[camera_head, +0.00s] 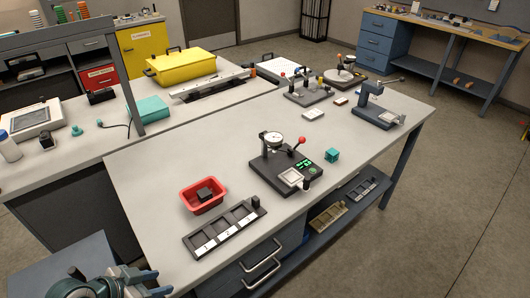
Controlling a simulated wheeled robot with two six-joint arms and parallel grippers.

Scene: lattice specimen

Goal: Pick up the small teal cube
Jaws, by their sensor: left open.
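The small teal cube (332,155) sits on the light grey bench top (237,130), just right of a black gauge instrument (287,165) with a round dial and a red knob. It stands alone with clear bench around its right side. My left gripper (150,282) is low at the bottom left of the view, in front of the bench's near edge and far from the cube. Its fingers are apart, with nothing seen between them. My right gripper is not in view.
A red tray (203,197) with a dark block (205,194) and a numbered black rack (224,228) lie near the front edge. More instruments (306,92) and a blue stand (377,108) stand farther back. A grey frame post (124,85) rises at left.

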